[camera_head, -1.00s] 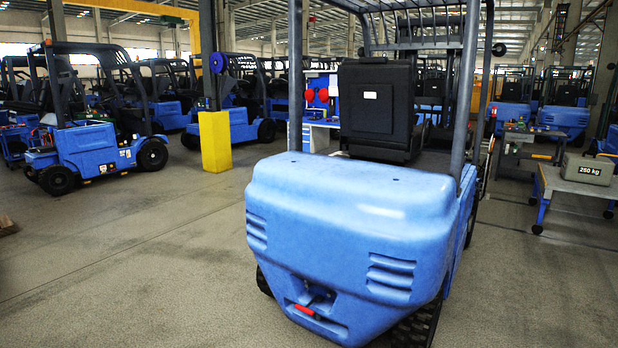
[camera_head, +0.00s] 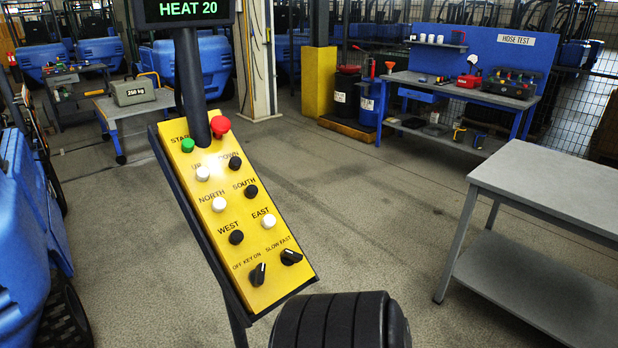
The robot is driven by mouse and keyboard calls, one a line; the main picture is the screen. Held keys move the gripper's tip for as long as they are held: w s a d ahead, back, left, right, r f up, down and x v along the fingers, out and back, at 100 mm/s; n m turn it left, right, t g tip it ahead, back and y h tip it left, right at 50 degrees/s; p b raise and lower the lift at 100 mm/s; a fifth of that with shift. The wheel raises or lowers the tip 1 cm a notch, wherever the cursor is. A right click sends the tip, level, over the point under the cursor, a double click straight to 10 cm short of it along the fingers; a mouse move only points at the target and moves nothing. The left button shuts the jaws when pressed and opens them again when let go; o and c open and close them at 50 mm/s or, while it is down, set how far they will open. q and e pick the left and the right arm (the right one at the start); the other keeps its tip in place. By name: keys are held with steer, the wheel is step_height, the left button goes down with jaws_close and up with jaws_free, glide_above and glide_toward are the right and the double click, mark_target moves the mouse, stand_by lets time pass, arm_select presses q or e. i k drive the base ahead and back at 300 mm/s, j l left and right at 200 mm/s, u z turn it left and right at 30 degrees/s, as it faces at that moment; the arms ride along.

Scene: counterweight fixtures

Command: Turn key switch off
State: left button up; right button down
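A yellow control panel (camera_head: 228,212) stands tilted on a dark post in the middle of the head view. The key switch (camera_head: 258,274) is a black rotary knob at its lower left, under the label "OFF KEY ON". Its pale mark points up and right, toward the ON side as far as I can tell. A second black knob (camera_head: 291,257), under "SLOW FAST", sits close to its right. Nothing touches the key switch. Neither of my grippers is in view.
The panel also carries a red mushroom button (camera_head: 220,126), a green button (camera_head: 187,145) and several black and white buttons. A black ribbed cylinder (camera_head: 335,325) is just below the panel. A grey table (camera_head: 560,188) is at right. A blue vehicle (camera_head: 25,235) is at left.

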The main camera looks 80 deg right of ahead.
mark_target(256, 276)
steer(key=z, duration=1.95)
